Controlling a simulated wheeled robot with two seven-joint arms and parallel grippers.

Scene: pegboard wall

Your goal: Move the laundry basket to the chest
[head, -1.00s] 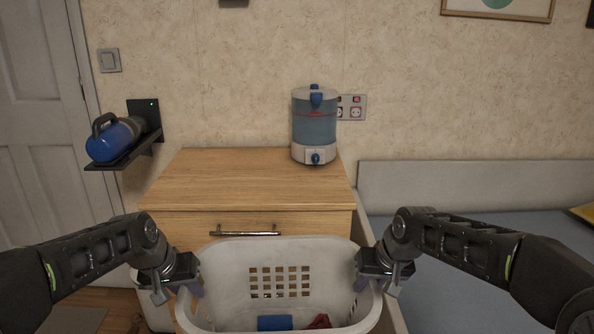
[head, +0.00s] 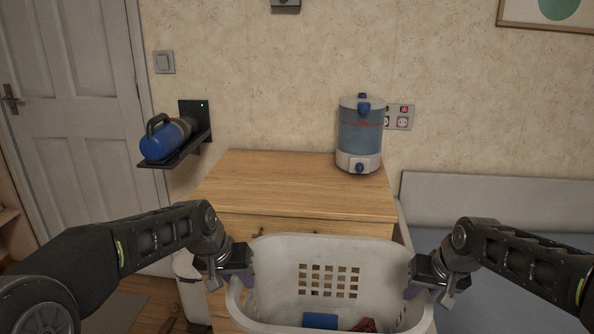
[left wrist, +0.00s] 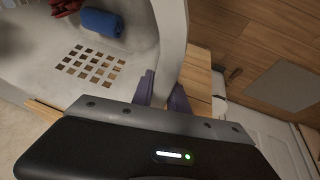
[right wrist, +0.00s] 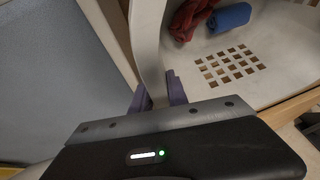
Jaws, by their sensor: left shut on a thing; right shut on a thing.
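The white laundry basket (head: 387,272) is held upright in front of the wooden chest (head: 290,185), at the bottom of the head view. A blue rolled cloth (head: 320,320) and a red cloth (head: 364,325) lie inside it. My left gripper (head: 243,281) is shut on the basket's left rim; its fingers straddle the rim in the left wrist view (left wrist: 163,92). My right gripper (head: 414,287) is shut on the right rim, also seen in the right wrist view (right wrist: 160,92). The basket hides most of the chest's front and part of its drawer handle.
A water dispenser (head: 360,135) stands at the chest top's back right; the rest of the top is clear. A bed (head: 500,205) stands right, a door (head: 75,110) left.

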